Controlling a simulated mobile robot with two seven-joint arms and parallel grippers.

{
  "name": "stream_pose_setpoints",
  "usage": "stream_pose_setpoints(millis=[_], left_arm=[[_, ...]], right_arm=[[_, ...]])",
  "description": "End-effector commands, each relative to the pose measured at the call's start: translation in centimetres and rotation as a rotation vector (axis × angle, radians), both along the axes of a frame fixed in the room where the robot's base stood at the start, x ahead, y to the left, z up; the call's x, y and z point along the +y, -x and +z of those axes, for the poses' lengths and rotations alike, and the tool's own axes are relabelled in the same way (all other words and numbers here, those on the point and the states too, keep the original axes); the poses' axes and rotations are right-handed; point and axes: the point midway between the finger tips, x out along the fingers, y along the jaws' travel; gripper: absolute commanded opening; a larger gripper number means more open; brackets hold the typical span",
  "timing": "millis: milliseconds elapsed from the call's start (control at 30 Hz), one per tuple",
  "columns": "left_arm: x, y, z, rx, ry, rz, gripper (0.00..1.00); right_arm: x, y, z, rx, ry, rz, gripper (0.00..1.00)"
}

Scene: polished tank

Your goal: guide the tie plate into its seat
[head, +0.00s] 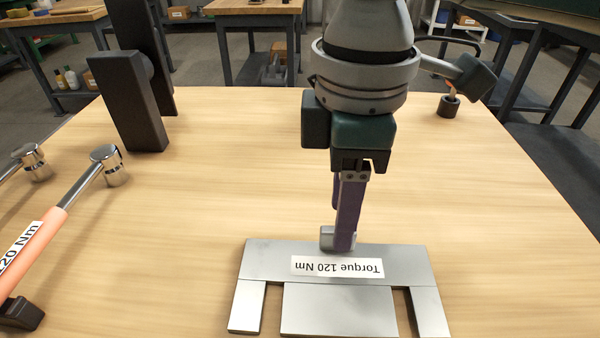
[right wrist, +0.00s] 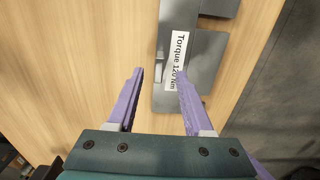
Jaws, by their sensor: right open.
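A grey metal plate assembly lies on the wooden table in the head view. Its cross bar (head: 270,262), which looks like the tie plate, carries a white "Torque 120 Nm" label and a small raised block (head: 327,237). Two side legs and a wide middle plate (head: 338,310) extend from it toward me, with gaps between them. I cannot tell clearly where the seat is. My right gripper (head: 343,240) points down at the block, its purple fingers apart. In the right wrist view the block (right wrist: 160,64) shows between the open fingers (right wrist: 158,74). My left gripper is not in view.
Torque wrenches (head: 75,190) with orange grips lie at the left, by a black support (head: 22,313). Dark upright blocks (head: 128,105) stand at the back left. A dark cylindrical piece (head: 449,106) is at the back right. The table right of the plate is clear.

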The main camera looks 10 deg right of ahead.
Motion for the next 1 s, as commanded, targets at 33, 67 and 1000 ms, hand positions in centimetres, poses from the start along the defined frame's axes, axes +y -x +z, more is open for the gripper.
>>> stream_pose_setpoints(millis=[33, 67, 1000], left_arm=[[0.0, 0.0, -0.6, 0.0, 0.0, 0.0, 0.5], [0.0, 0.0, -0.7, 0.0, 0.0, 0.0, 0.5], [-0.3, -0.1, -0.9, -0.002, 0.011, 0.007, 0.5]], right_arm=[[0.0, -0.1, -1.2, 0.002, 0.002, -0.001, 0.51], [0.0, -0.1, -1.7, 0.002, 0.002, -0.001, 0.51], [0.0, -0.1, -3.1, -0.001, 0.0, -0.001, 0.0]])
